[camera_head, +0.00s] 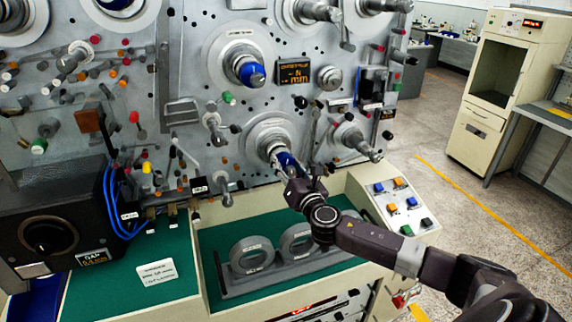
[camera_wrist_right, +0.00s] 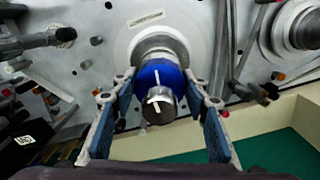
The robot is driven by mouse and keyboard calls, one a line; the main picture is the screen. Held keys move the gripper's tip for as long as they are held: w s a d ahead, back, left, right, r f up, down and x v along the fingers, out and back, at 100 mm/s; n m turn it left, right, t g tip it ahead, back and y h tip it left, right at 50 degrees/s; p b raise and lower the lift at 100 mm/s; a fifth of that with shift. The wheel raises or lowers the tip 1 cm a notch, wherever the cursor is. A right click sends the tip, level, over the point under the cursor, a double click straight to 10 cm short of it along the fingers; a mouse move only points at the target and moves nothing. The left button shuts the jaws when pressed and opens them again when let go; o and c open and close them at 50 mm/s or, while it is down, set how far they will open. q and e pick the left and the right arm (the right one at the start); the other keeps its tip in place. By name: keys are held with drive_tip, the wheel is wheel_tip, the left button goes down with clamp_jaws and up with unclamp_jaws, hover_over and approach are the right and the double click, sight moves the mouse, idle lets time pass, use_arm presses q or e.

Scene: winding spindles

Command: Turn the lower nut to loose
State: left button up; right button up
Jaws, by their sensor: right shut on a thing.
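The lower nut is a blue ring on the lower spindle (camera_head: 268,144) of the grey machine panel, partly hidden by my right gripper (camera_head: 287,170) in the head view. In the right wrist view the lower nut (camera_wrist_right: 158,73) sits between the fingertips of my right gripper (camera_wrist_right: 160,88). The gripper is shut on it, one blue-padded finger at each side. A white line marks the nut, nearly upright. The metal shaft end (camera_wrist_right: 159,106) sticks out of the nut, with its own white mark. My left gripper is out of view.
An upper spindle with another blue nut (camera_head: 252,74) is above. Handles and knobs crowd the panel. A grey rack with rings (camera_head: 252,253) stands on the green shelf (camera_head: 215,240) below. A button box (camera_head: 400,200) is to the right.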

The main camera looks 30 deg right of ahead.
drive_tip(key=shift+a+f+n, duration=0.15)
drive_tip(key=shift+f+n, duration=0.2)
drive_tip(key=shift+n, duration=0.65)
drive_tip(key=o, duration=1)
drive_tip(key=shift+o, duration=0.8)
drive_tip(key=shift+r, duration=0.25)
drive_tip(key=shift+s, duration=0.1)
drive_tip(key=v, duration=1.2)
drive_tip(key=shift+f, duration=0.1)
